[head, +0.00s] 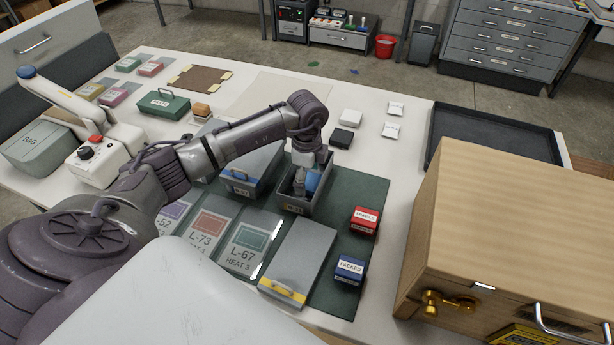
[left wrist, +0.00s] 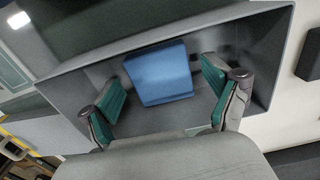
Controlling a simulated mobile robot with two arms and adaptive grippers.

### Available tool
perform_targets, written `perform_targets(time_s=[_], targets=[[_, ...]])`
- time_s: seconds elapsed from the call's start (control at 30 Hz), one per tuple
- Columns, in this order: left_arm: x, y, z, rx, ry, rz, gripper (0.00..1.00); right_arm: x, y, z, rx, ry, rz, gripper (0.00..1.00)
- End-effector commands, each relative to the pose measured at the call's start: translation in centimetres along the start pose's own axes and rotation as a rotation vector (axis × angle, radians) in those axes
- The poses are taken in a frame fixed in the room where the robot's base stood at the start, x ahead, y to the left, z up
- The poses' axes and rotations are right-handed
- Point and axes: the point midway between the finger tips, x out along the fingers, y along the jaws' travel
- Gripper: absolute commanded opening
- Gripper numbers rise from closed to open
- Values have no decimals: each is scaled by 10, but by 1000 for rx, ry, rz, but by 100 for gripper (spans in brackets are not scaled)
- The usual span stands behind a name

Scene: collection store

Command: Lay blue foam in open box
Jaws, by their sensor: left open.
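The open grey box (head: 322,203) stands on the dark green mat, and its inside fills much of the left wrist view (left wrist: 75,80). The blue foam (left wrist: 160,73) is a block inside the box, lying a little turned to the walls. In the head view the foam (head: 312,180) is partly hidden by my left gripper (head: 303,183). That gripper reaches down into the box. In the left wrist view its green-padded fingers (left wrist: 165,98) are spread, one on each side of the foam, with gaps between. My right gripper is not in view.
A grey panel with a yellow strip (head: 300,258) lies in front of the box. Red (head: 364,220) and blue (head: 350,269) labelled blocks sit to the right. A wooden cabinet (head: 515,215) and black tray (head: 490,135) stand farther right.

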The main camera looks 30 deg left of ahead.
Motion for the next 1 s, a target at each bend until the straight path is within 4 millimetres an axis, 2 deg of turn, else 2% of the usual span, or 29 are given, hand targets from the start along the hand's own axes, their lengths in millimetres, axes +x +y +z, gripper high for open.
perform_targets(time_s=[0.17,0.4,0.6,0.8,1.0], targets=[[-23,-1,0,0,1,-5,88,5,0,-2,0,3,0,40],[-75,-1,0,0,1,-6,88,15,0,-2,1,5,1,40],[-108,-1,0,-1,1,-4,88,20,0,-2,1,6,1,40],[-120,0,0,-1,0,-1,88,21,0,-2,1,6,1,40],[-121,0,0,-1,0,0,88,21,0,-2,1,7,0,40]])
